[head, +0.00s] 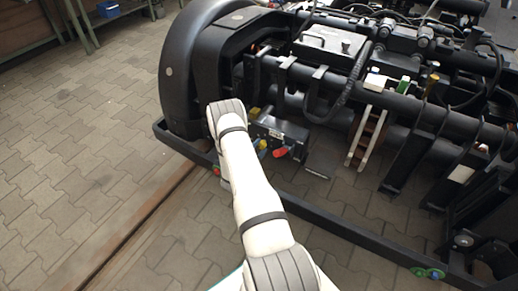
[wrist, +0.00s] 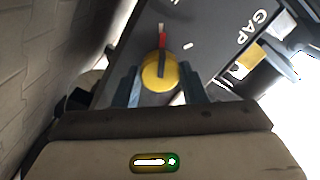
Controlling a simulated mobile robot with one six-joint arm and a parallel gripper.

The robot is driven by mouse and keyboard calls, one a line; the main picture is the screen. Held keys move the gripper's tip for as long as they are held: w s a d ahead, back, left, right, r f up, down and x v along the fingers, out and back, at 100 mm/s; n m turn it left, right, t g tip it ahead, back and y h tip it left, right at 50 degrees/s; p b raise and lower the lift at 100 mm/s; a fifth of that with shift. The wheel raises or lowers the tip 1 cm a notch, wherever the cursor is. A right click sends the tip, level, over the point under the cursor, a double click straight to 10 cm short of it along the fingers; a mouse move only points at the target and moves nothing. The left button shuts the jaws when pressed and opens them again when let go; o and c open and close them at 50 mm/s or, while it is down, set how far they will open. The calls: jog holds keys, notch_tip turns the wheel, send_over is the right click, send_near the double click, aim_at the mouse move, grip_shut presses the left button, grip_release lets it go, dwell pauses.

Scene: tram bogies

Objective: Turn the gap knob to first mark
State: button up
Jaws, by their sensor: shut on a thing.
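The gap knob (wrist: 158,76) is a round yellow knob on a dark panel in the wrist view. A dark bar crosses it, and a red pointer (wrist: 162,41) extends from it toward the top of the picture. A short white tick (wrist: 161,27) lies at the pointer's tip, and another white tick (wrist: 187,46) sits to its right. White letters read GAP (wrist: 252,27). My gripper (wrist: 160,82) has one finger on each side of the knob and is shut on it. In the head view my arm largely hides the gripper and the knob.
A dark box (head: 282,130) with a red part (head: 280,152) is beside my arm, on the black bogie frame (head: 330,215). A large black wheel cover (head: 185,70) stands behind. Paved floor (head: 80,140) is clear at the left.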

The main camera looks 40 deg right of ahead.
jog(key=shift+s+f+n, duration=0.1)
jog(key=shift+n, duration=0.5)
jog(key=o, duration=1)
jog(key=shift+p+v, duration=1.25)
jog(key=shift+v, duration=2.7)
